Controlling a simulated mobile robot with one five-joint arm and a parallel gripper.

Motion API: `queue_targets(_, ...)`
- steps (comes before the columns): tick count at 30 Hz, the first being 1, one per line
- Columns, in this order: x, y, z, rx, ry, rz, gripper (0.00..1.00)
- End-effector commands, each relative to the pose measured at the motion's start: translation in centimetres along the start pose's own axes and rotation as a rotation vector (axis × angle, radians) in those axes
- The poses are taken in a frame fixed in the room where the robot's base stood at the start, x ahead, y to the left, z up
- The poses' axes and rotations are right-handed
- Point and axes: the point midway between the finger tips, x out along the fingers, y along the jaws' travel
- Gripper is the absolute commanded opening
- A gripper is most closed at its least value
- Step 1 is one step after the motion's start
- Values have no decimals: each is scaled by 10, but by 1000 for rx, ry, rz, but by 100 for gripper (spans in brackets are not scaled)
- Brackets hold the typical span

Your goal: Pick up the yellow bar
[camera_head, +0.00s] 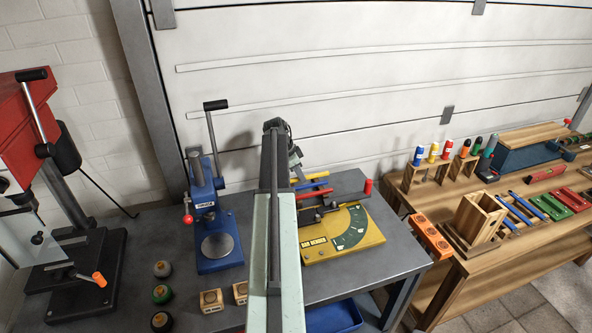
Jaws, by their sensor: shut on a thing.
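The yellow bar (313,178) shows to the right of my arm, above the bar bender (342,236) in the picture. Its left end is hidden at my gripper (299,180), which is mostly behind my own arm. My gripper is shut on the yellow bar. A red bar (316,192) shows just below it in the picture, close to it. I cannot tell whether the two touch.
A blue press (212,225) stands left of my arm, with wooden blocks (211,300) in front. Several round knobs (162,294) lie further left. A blue tray (335,318) is at the front. A wooden bench (470,262) with racks stands right.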

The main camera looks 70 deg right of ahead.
Motion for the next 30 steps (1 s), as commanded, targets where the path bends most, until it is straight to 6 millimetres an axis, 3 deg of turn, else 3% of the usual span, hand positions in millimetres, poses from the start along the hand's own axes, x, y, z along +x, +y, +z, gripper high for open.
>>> queue_targets(1, -2, 20, 0, 1, 0, 0, 0)
queue_targets(6, -6, 68, -4, 1, 0, 0, 0)
queue_targets(12, -8, 103, -7, 1, 0, 0, 0)
queue_targets(18, -8, 112, -9, 1, 0, 0, 0)
queue_targets(30, -7, 112, -9, 1, 0, 0, 0)
